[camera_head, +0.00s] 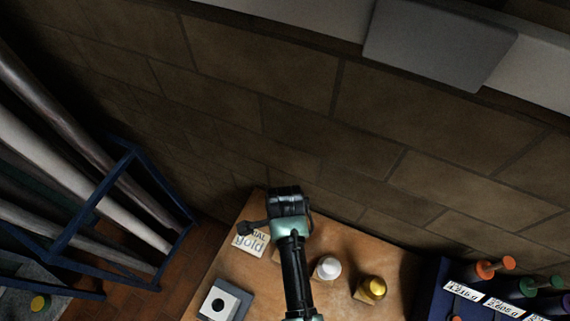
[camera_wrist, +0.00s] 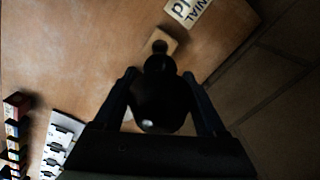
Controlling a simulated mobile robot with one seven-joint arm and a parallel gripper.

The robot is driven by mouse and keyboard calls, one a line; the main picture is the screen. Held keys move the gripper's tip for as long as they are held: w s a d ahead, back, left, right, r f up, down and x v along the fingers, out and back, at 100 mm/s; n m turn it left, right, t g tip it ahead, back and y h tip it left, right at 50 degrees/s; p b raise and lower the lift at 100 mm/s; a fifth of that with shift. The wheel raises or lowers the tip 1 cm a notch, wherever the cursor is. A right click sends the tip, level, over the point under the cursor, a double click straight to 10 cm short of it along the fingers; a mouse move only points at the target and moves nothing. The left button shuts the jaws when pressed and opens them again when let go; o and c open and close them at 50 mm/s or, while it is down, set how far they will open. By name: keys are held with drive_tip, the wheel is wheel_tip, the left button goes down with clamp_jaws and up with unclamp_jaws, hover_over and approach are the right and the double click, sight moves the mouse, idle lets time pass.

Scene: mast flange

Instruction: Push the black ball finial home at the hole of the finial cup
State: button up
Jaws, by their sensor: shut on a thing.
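My gripper (camera_wrist: 160,100) is shut on the black ball finial (camera_wrist: 160,103), with a finger on each side of the ball. In the wrist view its narrower dark end points up the picture, over a small tan block (camera_wrist: 173,40). I cannot tell whether it touches that block. A pale square block with a round dark middle (camera_head: 219,304) stands at the table's lower left. It may be the finial cup, but I cannot be sure. The black finial is apart from it.
A white ball finial (camera_head: 327,267) and a gold one (camera_head: 373,287) stand right of my arm. The printed card (camera_head: 250,243) lies left of it. A blue box with coloured knobs (camera_head: 432,290) is at the right, a blue rack of poles (camera_head: 120,165) at the left. A brick wall rises behind.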

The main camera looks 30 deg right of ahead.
drive_tip(key=shift+r, duration=0.1)
idle(0.3)
drive_tip(key=shift+f+b, duration=1.9)
drive_tip(key=shift+f, duration=1.1)
drive_tip(key=shift+p, duration=0.7)
drive_tip(key=shift+f+b, duration=2.1)
drive_tip(key=shift+f, duration=0.6)
drive_tip(key=o, duration=1.5)
drive_tip(key=shift+c, duration=0.2)
drive_tip(key=shift+r, duration=0.1)
wheel_tip(320, 180, up, 13)
drive_tip(key=shift+f+b, duration=0.1)
drive_tip(key=shift+b, duration=0.6)
